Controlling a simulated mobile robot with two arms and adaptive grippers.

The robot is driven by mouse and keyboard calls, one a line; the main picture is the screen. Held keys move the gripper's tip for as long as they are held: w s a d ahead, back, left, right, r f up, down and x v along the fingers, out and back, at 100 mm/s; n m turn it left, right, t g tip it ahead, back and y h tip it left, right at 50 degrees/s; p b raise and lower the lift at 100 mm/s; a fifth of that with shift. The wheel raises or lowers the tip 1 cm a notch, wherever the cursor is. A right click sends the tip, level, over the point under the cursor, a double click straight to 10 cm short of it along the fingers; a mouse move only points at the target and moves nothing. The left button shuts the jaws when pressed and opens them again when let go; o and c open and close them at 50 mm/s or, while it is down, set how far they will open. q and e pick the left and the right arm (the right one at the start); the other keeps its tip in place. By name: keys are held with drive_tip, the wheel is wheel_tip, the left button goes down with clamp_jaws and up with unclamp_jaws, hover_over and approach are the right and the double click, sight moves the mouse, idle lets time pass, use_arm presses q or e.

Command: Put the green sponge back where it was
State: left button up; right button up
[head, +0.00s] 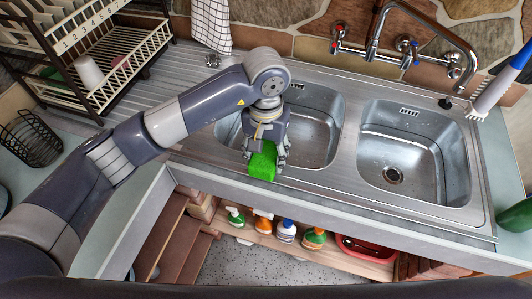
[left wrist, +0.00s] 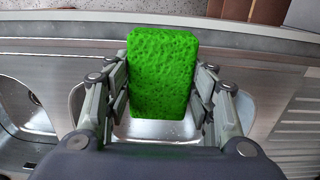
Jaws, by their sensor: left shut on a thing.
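The green sponge (head: 262,162) is held in my left gripper (head: 265,155), above the front rim of the left sink basin (head: 318,125). In the left wrist view the sponge (left wrist: 163,72) sits upright between the two fingers of the left gripper (left wrist: 160,100), which are shut on its sides. Its far end reaches over the steel front edge of the sink. Whether the sponge touches the steel cannot be told. My right gripper is not in view.
The right basin (head: 412,150) is empty. A tap (head: 372,45) stands behind the basins. A dish rack (head: 90,50) is at the upper left and a blue-handled brush (head: 497,85) at the right. Several bottles (head: 286,231) and a red basin (head: 365,250) are on a shelf below.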

sight(266, 150)
use_arm(q)
drive_tip(key=shift+w, duration=0.5)
wheel_tip(266, 150, down, 3)
drive_tip(key=shift+w+r+p, duration=0.1)
drive_tip(key=shift+p, duration=1)
drive_tip(key=shift+f, duration=0.4)
drive_tip(key=shift+f+b, duration=0.55)
drive_tip(key=shift+b, duration=0.25)
drive_tip(key=o, duration=1)
drive_tip(key=shift+r, duration=0.1)
